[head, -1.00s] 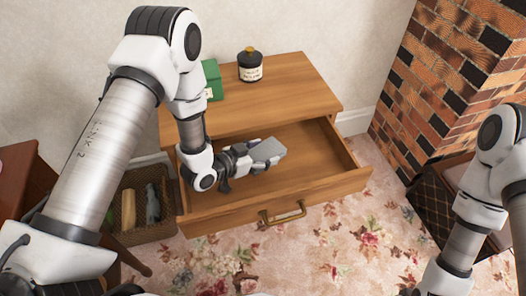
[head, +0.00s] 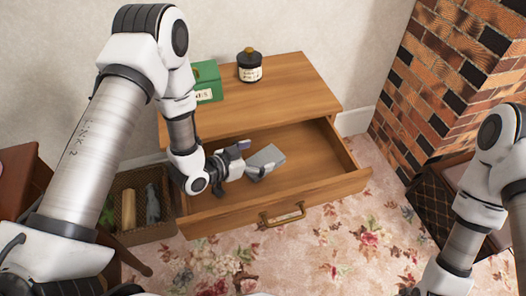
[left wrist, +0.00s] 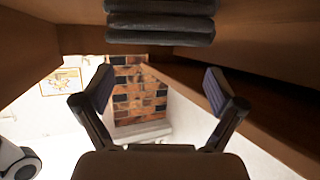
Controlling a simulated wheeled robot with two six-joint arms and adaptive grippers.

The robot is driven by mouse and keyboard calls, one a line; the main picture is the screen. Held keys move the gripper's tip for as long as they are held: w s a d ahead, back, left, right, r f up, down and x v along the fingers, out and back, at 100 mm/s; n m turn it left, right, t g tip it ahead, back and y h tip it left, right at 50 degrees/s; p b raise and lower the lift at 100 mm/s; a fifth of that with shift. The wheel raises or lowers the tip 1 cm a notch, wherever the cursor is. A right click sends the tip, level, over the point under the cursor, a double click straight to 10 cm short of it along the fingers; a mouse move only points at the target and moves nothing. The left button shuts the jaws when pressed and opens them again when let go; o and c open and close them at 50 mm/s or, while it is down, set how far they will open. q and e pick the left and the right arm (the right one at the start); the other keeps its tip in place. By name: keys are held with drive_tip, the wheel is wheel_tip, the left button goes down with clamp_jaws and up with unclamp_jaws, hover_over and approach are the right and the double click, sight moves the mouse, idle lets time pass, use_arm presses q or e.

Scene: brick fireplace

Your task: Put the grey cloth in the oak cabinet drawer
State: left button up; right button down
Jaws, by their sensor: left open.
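The oak cabinet (head: 290,88) stands against the wall with its drawer (head: 315,180) pulled out. The grey cloth (head: 267,157), a folded block, is inside the drawer area, toward its left half. My left gripper (head: 251,159) is open at the cloth's left side, its fingers spread. In the left wrist view the open fingers (left wrist: 158,88) have nothing between them, and the cloth (left wrist: 160,24) shows at the top edge, apart from the fingertips in the picture. My right gripper is out of view; only part of my right arm shows.
A green box (head: 207,82) and a dark jar (head: 250,66) stand on the cabinet top. A wicker basket (head: 143,227) with items is left of the drawer. A brick fireplace (head: 445,85) rises at the right. The drawer's right half is bare.

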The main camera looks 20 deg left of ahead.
use_arm(q)
drive_tip(key=p+v, duration=0.1)
drive_tip(key=v, duration=0.4)
drive_tip(key=shift+s+a+r, duration=0.15)
drive_tip(key=shift+s+r, duration=0.05)
drive_tip(key=shift+r, duration=0.15)
idle(0.7)
